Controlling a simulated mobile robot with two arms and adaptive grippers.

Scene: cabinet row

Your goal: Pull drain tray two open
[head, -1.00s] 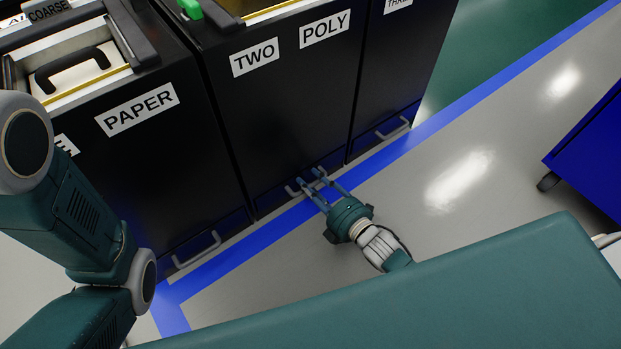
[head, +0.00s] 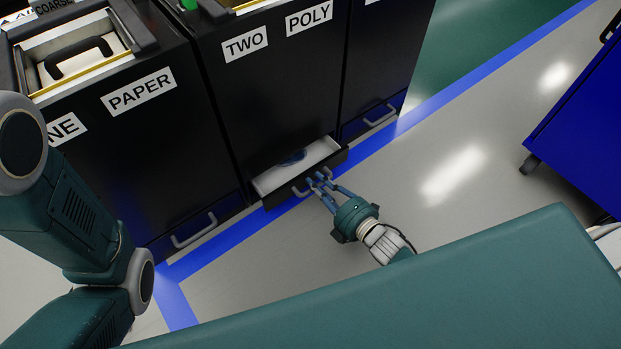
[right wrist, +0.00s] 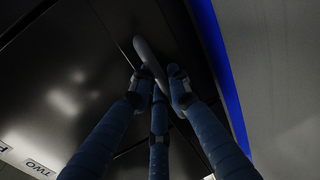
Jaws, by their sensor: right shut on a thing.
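Drain tray two (head: 262,184) sits at the foot of the black cabinet marked TWO and POLY. It stands partly out of the cabinet and its pale inside shows, with a small dark blue thing in it. My right gripper (head: 322,182) is shut on the tray's grey handle (head: 300,188) at the tray front. In the right wrist view the handle (right wrist: 146,52) runs between the blue fingers, in front of a dark panel. My left arm shows at the left of the head view, but its gripper is out of frame.
The cabinet marked PAPER (head: 190,150) stands to the left with a shut tray and handle (head: 194,231). Another cabinet with a shut tray handle (head: 380,115) is to the right. A blue wheeled cart (head: 580,120) stands at the far right. Grey floor in front is clear.

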